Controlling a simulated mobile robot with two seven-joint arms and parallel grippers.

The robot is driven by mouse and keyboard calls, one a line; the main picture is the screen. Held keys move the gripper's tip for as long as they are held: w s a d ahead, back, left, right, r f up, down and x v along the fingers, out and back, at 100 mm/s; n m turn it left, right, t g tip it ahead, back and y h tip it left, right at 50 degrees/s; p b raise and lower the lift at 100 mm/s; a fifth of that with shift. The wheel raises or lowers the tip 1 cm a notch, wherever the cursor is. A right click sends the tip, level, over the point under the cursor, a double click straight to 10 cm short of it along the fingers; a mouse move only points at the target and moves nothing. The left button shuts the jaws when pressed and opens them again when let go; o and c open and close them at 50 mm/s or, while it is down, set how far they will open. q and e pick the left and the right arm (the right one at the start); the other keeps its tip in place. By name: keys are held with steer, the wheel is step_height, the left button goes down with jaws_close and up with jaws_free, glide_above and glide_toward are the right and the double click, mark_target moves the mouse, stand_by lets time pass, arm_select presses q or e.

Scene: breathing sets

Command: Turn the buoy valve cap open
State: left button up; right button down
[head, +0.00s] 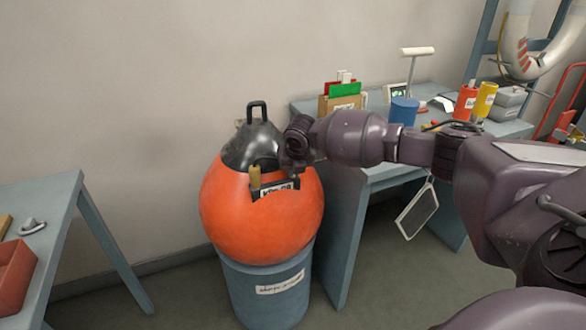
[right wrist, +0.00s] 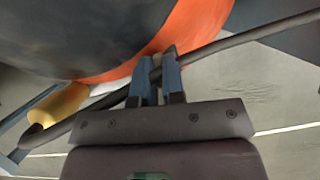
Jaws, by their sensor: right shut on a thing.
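The buoy (head: 262,222) is a large orange ball with a black top and a black loop handle, resting on a blue drum. My right gripper (head: 284,168) is beside the buoy's right upper side, just right of the cylinder. In the right wrist view its blue-padded fingers (right wrist: 158,78) are close together on a thin dark bar (right wrist: 235,50), which reaches toward the yellow cylinder. The exact contact is partly hidden. My left gripper is out of view.
The blue drum (head: 265,290) stands between two blue-grey tables. The right table (head: 325,180) holds a blue cup (head: 404,110), red and yellow bottles and a lamp. The left table (head: 50,225) holds a red tray (head: 14,272). The wall is close behind the buoy.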

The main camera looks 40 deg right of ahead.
steer(key=shift+n, duration=0.5)
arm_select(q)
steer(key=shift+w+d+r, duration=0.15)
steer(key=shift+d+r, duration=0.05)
arm_select(e)
steer(key=shift+n+y, duration=0.3)
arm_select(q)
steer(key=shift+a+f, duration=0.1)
arm_select(e)
steer(key=c, duration=1.5)
jaws_free()
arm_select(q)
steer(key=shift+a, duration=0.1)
